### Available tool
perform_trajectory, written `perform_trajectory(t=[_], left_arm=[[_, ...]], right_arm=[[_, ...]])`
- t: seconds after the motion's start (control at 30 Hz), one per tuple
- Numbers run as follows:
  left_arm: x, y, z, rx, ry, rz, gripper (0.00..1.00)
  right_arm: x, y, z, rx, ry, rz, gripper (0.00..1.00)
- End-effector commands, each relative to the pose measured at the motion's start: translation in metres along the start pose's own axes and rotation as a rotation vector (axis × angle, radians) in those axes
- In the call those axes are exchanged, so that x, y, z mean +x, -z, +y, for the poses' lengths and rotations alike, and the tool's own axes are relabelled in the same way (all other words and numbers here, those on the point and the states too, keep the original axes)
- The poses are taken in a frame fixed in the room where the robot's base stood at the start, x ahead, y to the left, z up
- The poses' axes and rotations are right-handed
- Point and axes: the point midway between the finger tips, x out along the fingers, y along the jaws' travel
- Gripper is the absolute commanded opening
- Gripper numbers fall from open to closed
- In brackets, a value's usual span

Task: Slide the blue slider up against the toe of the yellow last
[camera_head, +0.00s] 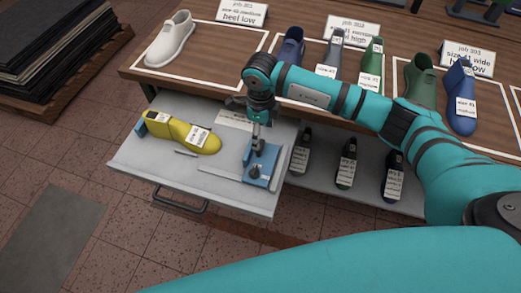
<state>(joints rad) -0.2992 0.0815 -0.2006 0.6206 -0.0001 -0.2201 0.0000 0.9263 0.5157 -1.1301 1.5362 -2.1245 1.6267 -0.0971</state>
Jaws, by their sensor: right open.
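The yellow last (178,131) lies on a grey pulled-out drawer (140,165), with its toe pointing right. Labels sit on its top. The blue slider (262,168) is a plate with an upright block, to the right of the toe, with a clear gap between them. My right gripper (257,140) points down at the slider from above, with its fingers open around or just over a part of it. Whether they touch it cannot be told. My left gripper is not in view.
A blue block (141,127) sits at the last's heel end. A thin bar (220,178) lies left of the slider. Black lasts (346,165) stand on the shelf to the right. The wooden bench (225,42) behind carries more lasts and job cards.

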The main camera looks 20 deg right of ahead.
Motion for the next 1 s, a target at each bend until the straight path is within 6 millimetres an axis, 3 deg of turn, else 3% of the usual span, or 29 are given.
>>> perform_trajectory(t=[0.03,0.1,0.3,0.77,1.0], left_arm=[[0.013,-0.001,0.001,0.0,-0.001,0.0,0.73],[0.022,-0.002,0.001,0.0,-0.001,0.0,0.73],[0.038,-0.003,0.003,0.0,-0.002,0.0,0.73],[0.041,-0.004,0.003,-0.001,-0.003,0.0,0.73],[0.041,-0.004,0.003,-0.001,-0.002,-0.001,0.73]], right_arm=[[0.018,0.0,0.001,0.0,-0.001,0.001,0.69],[0.032,0.0,0.0,0.0,-0.001,0.001,0.69],[0.059,0.0,0.0,0.001,0.0,-0.001,0.69],[0.067,0.0,0.0,0.0,0.0,-0.001,0.69],[0.067,0.0,0.0,0.0,0.0,-0.001,0.38]])
